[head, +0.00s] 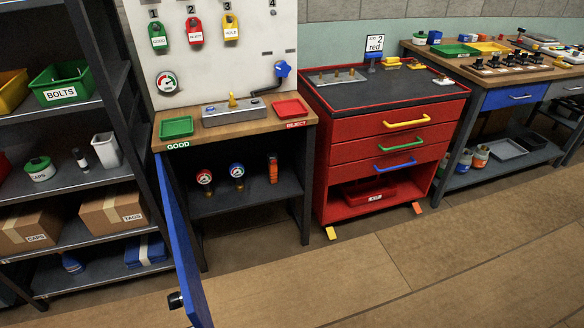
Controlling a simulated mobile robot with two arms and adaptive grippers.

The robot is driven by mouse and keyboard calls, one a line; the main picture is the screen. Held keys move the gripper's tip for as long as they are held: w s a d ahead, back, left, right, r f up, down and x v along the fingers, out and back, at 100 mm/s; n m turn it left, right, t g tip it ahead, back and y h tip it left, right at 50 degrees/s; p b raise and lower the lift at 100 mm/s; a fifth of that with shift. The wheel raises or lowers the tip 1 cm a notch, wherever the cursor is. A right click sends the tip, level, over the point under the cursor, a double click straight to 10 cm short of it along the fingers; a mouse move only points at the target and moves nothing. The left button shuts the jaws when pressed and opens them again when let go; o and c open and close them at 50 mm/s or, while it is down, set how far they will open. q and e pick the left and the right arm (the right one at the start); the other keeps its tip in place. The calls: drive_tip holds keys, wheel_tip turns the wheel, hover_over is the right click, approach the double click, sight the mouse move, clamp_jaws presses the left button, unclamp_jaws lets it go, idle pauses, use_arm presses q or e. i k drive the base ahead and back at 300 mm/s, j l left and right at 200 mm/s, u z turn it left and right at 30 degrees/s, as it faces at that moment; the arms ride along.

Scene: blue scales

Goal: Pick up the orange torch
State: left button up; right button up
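A small upright orange item with dark parts (273,169), which looks like the orange torch, stands on the dark shelf (235,202) inside the open cabinet under the wooden bench. Neither of my grippers is in view.
A red drawer cart (385,150) stands right of the cabinet. Dark shelving (70,185) stands at left. The wooden floor (340,285) in front is clear.

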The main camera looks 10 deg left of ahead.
sight(273, 169)
drive_tip(key=i+l+u, duration=0.35)
drive_tip(key=i+l, duration=0.8)
drive_tip(key=i+l+u, duration=0.1)
drive_tip(key=i, duration=0.5)
drive_tip(key=i+l, duration=0.25)
drive_tip(key=i, duration=0.3)
drive_tip(key=j+u, duration=0.05)
